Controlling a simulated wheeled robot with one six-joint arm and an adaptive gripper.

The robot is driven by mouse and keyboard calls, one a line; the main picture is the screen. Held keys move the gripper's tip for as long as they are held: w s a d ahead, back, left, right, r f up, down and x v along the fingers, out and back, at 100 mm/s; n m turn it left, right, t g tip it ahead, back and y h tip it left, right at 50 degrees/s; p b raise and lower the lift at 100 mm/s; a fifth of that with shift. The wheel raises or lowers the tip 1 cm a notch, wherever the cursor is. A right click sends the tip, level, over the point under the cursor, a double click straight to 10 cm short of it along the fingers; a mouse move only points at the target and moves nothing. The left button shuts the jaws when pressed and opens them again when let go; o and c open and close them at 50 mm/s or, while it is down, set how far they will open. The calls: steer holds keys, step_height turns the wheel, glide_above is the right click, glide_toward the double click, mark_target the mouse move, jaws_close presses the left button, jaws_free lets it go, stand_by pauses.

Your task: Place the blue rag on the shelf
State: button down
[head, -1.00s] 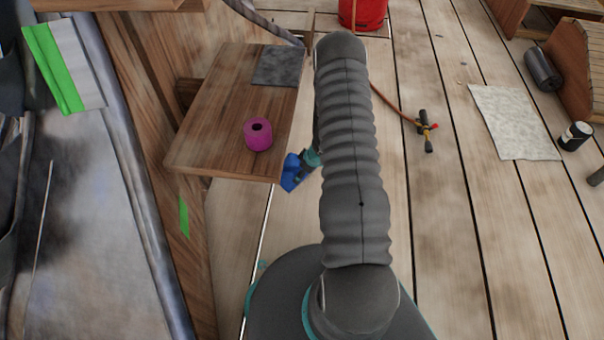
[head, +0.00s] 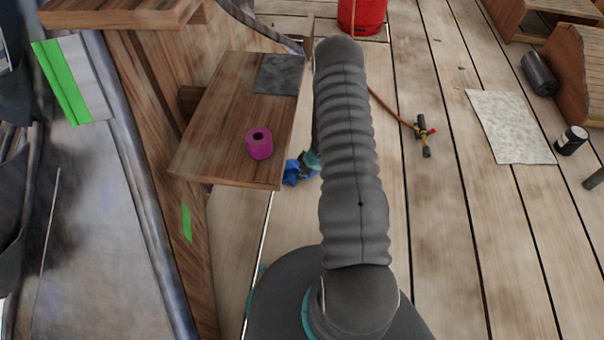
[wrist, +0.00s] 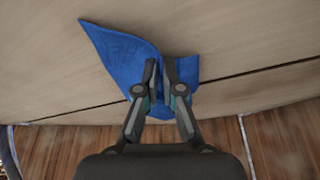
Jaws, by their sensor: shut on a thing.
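The blue rag (wrist: 118,53) is pinched between the fingertips of my gripper (wrist: 160,85) in the wrist view. Its cloth spreads out around the fingers, with a corner up to the left, over pale floor planks. In the head view the rag (head: 291,173) shows as a small crumpled blue patch just right of the shelf's front corner. My gripper (head: 308,160) is mostly hidden there behind my arm. The wooden shelf (head: 215,140) juts from a wooden wall at the left. I cannot tell if the rag touches the floor.
A magenta roll (head: 259,144) stands on the shelf near its right edge, and a dark grey cloth (head: 277,74) lies at its back. The shelf between and left of them is bare. A red canister (head: 362,15), a torch with hose (head: 424,138) and a pale sheet (head: 510,127) are on the floor.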

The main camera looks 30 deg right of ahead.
step_height(320, 180, up, 10)
steer(key=p, duration=0.8)
steer(key=shift+f+p, duration=0.2)
steer(key=shift+p, duration=0.15)
